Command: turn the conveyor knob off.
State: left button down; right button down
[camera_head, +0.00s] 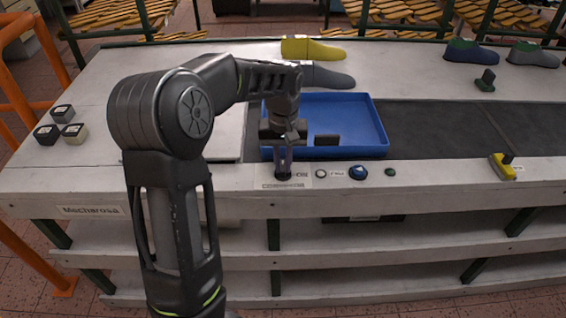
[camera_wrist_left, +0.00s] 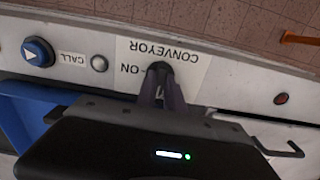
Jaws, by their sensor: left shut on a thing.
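The conveyor knob (camera_wrist_left: 158,69) is a dark round knob on a white label reading CONVEYOR and ON, set in the table's front edge. In the head view the knob (camera_head: 283,177) is mostly hidden under my left gripper (camera_head: 284,170). My left gripper points down, and its fingers (camera_wrist_left: 160,92) are shut on the knob in the left wrist view. The knob's pointer direction is hidden by the fingers. My right gripper is in neither view.
A blue tray (camera_head: 378,149) stands just behind. Yellow (camera_head: 325,50) and grey (camera_head: 335,78) shoe lasts lie farther back. A yellow tool-like object (camera_head: 501,167) lies at the right edge.

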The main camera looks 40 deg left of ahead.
aim_at(283, 166)
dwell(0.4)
pick_arm(q)
jog(key=c, duration=1.4)
grip_release()
jog(key=shift+c, duration=0.2)
jog(key=shift+r, duration=0.15)
notch_tip(283, 166, up, 8)
jog(key=shift+f+b, duration=0.2)
jog(key=shift+b, duration=0.15)
jog(key=shift+f, duration=0.1)
